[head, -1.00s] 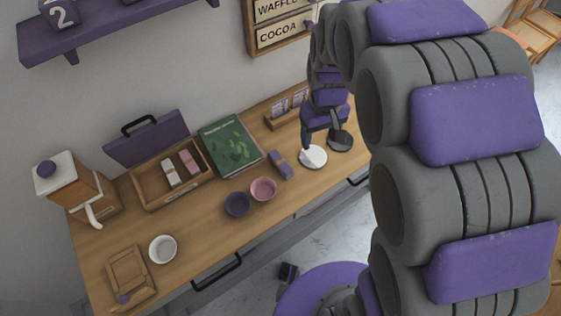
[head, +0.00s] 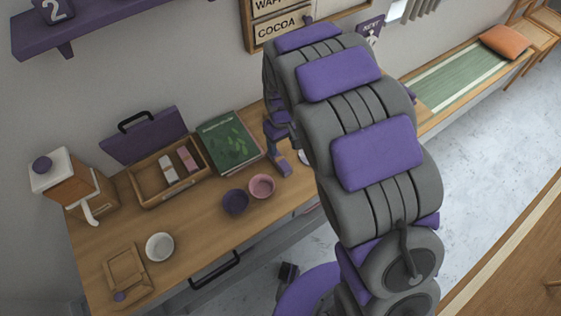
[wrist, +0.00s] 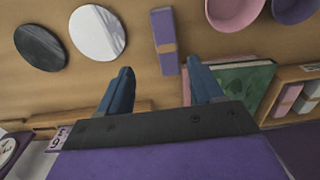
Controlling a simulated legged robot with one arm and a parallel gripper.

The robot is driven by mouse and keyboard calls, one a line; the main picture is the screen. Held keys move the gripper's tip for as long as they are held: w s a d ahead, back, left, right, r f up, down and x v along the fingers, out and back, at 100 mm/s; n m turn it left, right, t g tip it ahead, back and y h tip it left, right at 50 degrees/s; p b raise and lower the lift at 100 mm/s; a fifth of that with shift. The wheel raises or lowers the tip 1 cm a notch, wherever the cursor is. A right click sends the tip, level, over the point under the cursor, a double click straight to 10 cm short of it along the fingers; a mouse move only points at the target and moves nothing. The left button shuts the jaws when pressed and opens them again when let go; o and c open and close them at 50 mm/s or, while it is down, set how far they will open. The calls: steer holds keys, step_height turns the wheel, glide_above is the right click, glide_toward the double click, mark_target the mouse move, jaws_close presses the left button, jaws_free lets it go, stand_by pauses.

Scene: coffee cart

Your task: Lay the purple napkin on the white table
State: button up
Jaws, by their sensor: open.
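The purple napkin, a narrow purple strip with a brown band (wrist: 163,40), lies on the wooden counter (head: 205,222). In the wrist view it is just beyond my gripper (wrist: 160,66), lined up with the space between the two blue fingertips. My gripper is open with nothing held. In the head view the napkin (head: 284,166) shows beside my arm, which hides most of the gripper. I cannot pick out a white table in these views.
A white disc (wrist: 97,33) and a dark disc (wrist: 40,47) lie near the napkin. A pink bowl (head: 261,187), a purple bowl (head: 235,202), a green book (head: 227,140) and a wooden tray (head: 150,199) are also on the counter. A green runner (head: 450,80) lies at the right.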

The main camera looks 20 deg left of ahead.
mark_target(279, 158)
steer(key=f, duration=0.3)
steer(key=shift+a+f, duration=0.2)
steer(key=shift+a, duration=0.1)
steer(key=shift+a+f+b, duration=0.25)
steer(key=shift+f+b, duration=0.05)
steer(key=shift+f, duration=0.2)
steer(key=f, duration=0.1)
steer(key=f+b, duration=0.1)
steer(key=f, duration=0.2)
steer(key=shift+s+d, duration=0.25)
steer(key=shift+s, duration=0.15)
steer(key=shift+f, duration=0.4)
steer(key=shift+a, duration=0.15)
steer(key=shift+c, duration=0.4)
steer(key=shift+a, duration=0.1)
steer(key=shift+c, duration=0.7)
steer(key=c, duration=0.9)
steer(key=shift+w+r, duration=0.1)
steer(key=shift+r, duration=0.05)
